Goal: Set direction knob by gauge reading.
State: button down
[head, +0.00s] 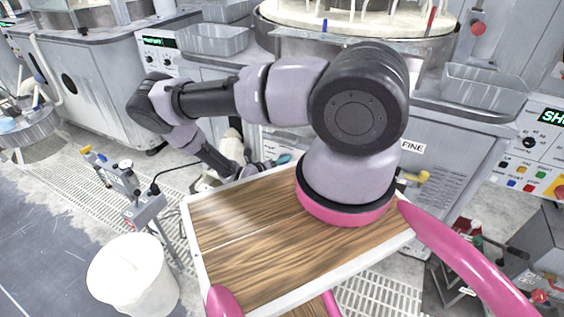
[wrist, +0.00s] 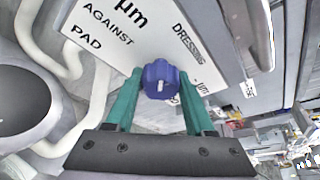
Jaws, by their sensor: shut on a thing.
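A blue lobed knob (wrist: 160,80) with a white mark on its face is in the middle of the wrist view. My gripper (wrist: 158,92) has a green finger on each side of the knob and is shut on it. In the head view, the gripper (head: 278,161) is low behind the wooden-topped board, with its teal fingertips partly showing near the machine front. The knob is not distinguishable in the head view. A white placard (wrist: 110,40) behind the knob reads "AGAINST PAD" and "DRESSING", with "µm" partly cut off. I cannot make out a gauge reading in either view.
A white bucket (head: 132,277) stands on the floor at lower left, near a grey stand (head: 143,207). Machine cabinets with platens line the back. A control panel (head: 535,150) is at the right. Pale hoses (wrist: 90,90) run close left of the gripper.

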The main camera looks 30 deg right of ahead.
jog(key=shift+c, duration=1.3)
grip_release()
jog(key=v, duration=1.1)
jog(key=shift+w, duration=0.1)
